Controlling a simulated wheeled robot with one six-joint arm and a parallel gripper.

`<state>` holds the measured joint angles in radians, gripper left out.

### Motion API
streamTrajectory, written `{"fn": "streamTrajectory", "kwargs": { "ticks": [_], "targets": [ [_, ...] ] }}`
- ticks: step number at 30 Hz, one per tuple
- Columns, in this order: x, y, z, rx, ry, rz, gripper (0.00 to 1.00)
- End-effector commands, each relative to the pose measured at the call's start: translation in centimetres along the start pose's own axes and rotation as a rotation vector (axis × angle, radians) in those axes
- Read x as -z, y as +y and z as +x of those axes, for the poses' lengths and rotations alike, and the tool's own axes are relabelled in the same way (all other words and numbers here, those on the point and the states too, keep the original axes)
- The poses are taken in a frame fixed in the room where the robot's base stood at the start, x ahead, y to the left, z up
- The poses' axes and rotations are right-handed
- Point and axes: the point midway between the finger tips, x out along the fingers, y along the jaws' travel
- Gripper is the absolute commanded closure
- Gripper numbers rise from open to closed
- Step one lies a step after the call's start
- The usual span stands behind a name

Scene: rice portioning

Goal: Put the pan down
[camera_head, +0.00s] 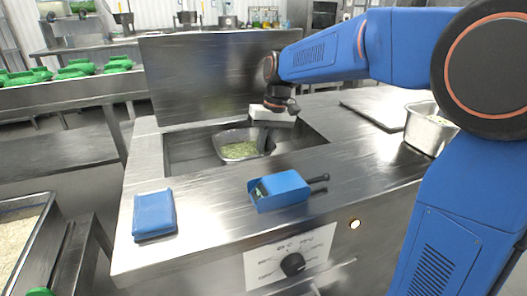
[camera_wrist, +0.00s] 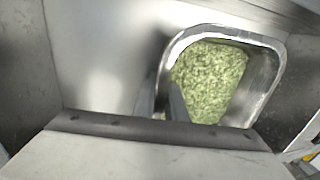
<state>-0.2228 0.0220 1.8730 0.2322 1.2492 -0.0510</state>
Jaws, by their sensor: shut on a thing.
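A metal pan (camera_head: 241,153) with green-flecked food in it sits low inside the sunken well of the steel counter. It also shows in the wrist view (camera_wrist: 262,82), tilted in the picture, with the food filling its floor. My gripper (camera_head: 268,130) reaches down into the well at the pan's right side. In the wrist view my gripper's fingers (camera_wrist: 168,100) are shut on the pan's near left wall. Whether the pan's underside touches the well's floor is hidden.
Another metal pan (camera_head: 430,128) stands at the right. The raised steel lid (camera_head: 215,75) stands behind the well. Green items (camera_head: 75,70) sit on the back-left shelf.

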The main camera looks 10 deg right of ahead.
Motion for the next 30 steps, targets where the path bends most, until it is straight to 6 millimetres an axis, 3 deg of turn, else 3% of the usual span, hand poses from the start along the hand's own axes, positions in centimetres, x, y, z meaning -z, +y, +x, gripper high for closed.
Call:
{"fn": "streamTrajectory", "kwargs": {
  "ticks": [3,4,6,19,30],
  "targets": [
    [0.0,0.0,0.0,0.001,0.002,0.000,1.00],
    [0.0,0.0,0.1,0.000,0.000,0.000,0.82],
    [0.0,0.0,0.1,0.000,0.000,0.000,0.70],
    [0.0,0.0,-0.9,0.000,0.002,0.000,0.70],
    [0.1,0.0,-7.5,-0.001,0.002,0.000,0.70]
  ]
}}
